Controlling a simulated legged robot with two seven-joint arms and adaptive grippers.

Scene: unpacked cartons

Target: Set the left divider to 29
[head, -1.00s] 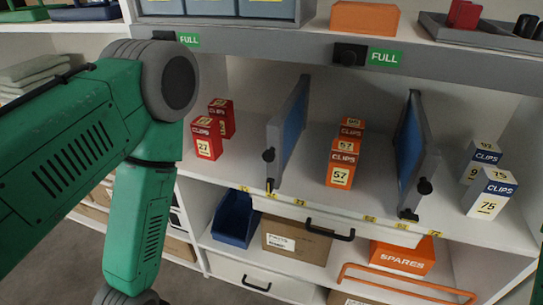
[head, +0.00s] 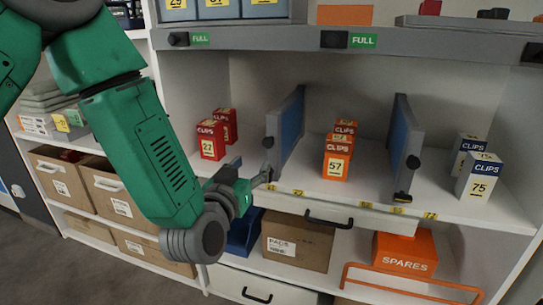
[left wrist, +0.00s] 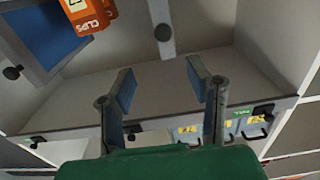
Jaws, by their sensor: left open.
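The left divider (head: 289,130) is an upright grey-framed blue panel on the shelf, with a black knob (head: 268,143) at its front edge. It stands between red cartons marked 27 (head: 211,141) and orange cartons marked 57 (head: 337,161). My left gripper (head: 252,173) is open and empty in front of the shelf edge, just below and left of that knob. In the left wrist view, the two fingers (left wrist: 164,90) are spread apart, and a grey post with a knob (left wrist: 162,30), seemingly this divider end-on, lies beyond them, apart from them. My right gripper is out of view.
The right divider (head: 402,140) stands between the orange cartons and blue-and-white cartons marked 75 (head: 477,178). Yellow labels (head: 298,193) line the shelf edge; their numbers are too small to read. A grey rail with FULL signs (head: 362,41) runs above. A white drawer (head: 345,214) is below.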

